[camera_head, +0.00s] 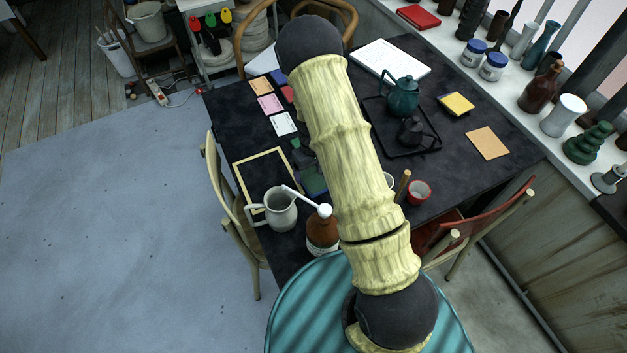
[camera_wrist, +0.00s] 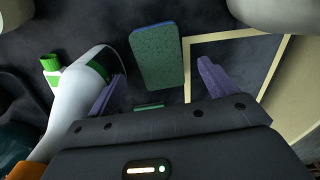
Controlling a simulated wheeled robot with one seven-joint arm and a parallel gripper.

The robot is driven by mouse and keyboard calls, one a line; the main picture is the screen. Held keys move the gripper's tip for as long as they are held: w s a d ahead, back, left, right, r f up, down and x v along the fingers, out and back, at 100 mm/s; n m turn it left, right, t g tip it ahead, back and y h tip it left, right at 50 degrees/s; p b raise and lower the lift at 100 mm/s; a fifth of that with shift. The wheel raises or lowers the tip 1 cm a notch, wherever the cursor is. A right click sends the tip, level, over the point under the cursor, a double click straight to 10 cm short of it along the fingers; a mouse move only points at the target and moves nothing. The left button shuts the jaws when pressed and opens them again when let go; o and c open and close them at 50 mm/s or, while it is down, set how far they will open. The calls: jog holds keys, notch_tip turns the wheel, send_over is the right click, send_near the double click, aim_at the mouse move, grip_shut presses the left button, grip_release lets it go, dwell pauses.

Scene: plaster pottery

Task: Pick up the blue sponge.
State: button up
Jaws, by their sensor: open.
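In the wrist view the blue sponge (camera_wrist: 157,62) lies flat on the dark table, with a speckled blue-green top and a bluer edge. My gripper (camera_wrist: 161,72) is open, with its two purple fingers apart. In the picture the sponge lies between and beyond the fingertips, and nothing is held. I cannot tell how high the fingers are above it. In the head view my arm hides the gripper. A blue-green patch beside the arm there may be the sponge, but it is partly covered.
A pale wooden frame (camera_wrist: 187,68) lies close right of the sponge in the wrist view. A white bottle with green parts (camera_wrist: 70,105) is on the left. In the head view a grey pitcher (camera_head: 281,209), brown bottle (camera_head: 322,233) and black tray (camera_head: 376,126) with teapots crowd the table.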

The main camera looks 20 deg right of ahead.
aim_at(313, 178)
jog(key=shift+w+f+p, duration=0.15)
jog(key=shift+f+p, duration=0.45)
jog(key=shift+f, duration=1.7)
jog(key=c, duration=1.1)
